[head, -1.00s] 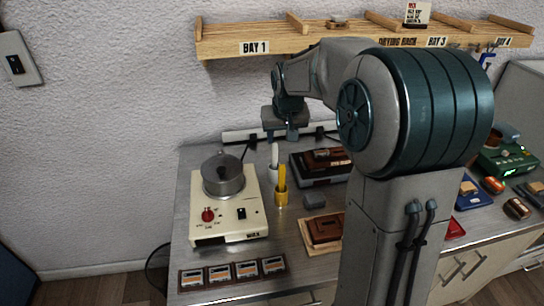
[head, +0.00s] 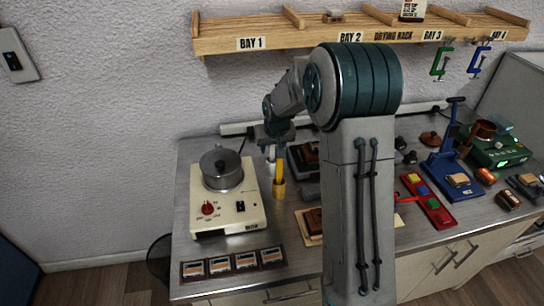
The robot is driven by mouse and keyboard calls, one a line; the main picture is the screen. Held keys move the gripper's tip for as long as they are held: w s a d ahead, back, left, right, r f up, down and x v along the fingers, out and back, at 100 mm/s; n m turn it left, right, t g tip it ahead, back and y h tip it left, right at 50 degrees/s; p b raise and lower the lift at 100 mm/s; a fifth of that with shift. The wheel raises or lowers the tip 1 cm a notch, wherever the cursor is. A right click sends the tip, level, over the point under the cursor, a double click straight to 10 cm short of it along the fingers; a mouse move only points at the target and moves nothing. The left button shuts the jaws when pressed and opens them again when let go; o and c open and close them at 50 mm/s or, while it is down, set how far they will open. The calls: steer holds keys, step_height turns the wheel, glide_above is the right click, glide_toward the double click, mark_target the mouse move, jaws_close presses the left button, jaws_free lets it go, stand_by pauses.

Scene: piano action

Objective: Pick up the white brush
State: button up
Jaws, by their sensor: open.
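The white brush (head: 270,167) stands upright beside a yellow brush (head: 280,170) in the head view, between the hot plate and the dark boxes. My gripper (head: 271,148) points down at the top of the white brush and is open. Its fingers overlap the brush's upper end in the picture, so that end is hidden. I cannot tell whether the fingers are around the brush or in front of it.
A cream hot plate (head: 228,207) with a metal pot (head: 221,171) stands left of the brushes. Small framed cards (head: 233,263) lie in front. Dark boxes are partly behind my arm. A wooden rack (head: 300,37) hangs above.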

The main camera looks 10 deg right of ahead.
mark_target(272, 155)
steer(key=shift+x, duration=1.25)
steer(key=shift+c, duration=0.3)
jaws_close()
